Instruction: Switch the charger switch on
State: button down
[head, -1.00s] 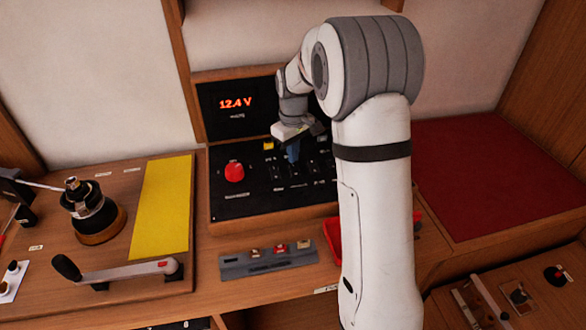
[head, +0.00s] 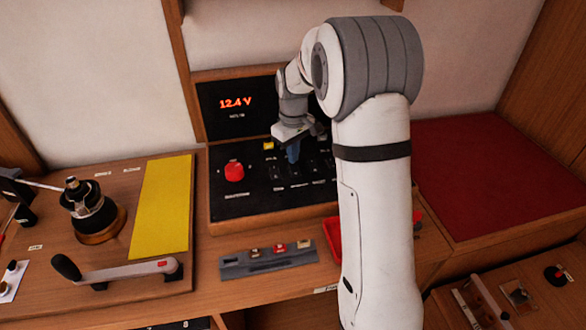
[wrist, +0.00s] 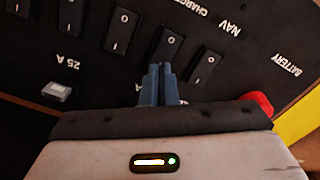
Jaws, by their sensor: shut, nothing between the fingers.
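The black switch panel (head: 262,185) stands at the back of the bench. In the wrist view, the rocker switch (wrist: 169,46) nearest the partly cut-off "CHARG" label (wrist: 186,8) seems to be the charger switch. Its "0" end shows; its other end is hidden behind my fingertips. My gripper (wrist: 160,68) is shut and empty, its blue fingers side by side at that hidden end. Whether they touch it I cannot tell, nor which way the rocker is tipped. In the head view, my gripper (head: 293,158) points down at the panel and hides part of the switch row.
Rockers stand close on both sides: one by the NAV label (wrist: 207,70) and another (wrist: 122,31). A red knob (head: 234,171) sits left on the panel, below the lit 12.4 V display (head: 235,104). A grey strip with small coloured parts (head: 268,260) lies in front.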

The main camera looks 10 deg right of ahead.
aim_at(294, 165)
jog(key=shift+f+b, duration=0.5)
jog(key=shift+f, duration=0.35)
jog(key=shift+r, duration=0.1)
jog(key=shift+r+p, duration=2.5)
jog(key=shift+r, duration=1)
jog(key=s+r+m+t, duration=0.25)
jog(key=s+r, duration=0.55)
jog(key=s, duration=0.6)
jog(key=s+m, duration=0.3)
jog(key=s, duration=1.2)
jog(key=shift+f+t, duration=0.3)
jog(key=shift+t, duration=0.05)
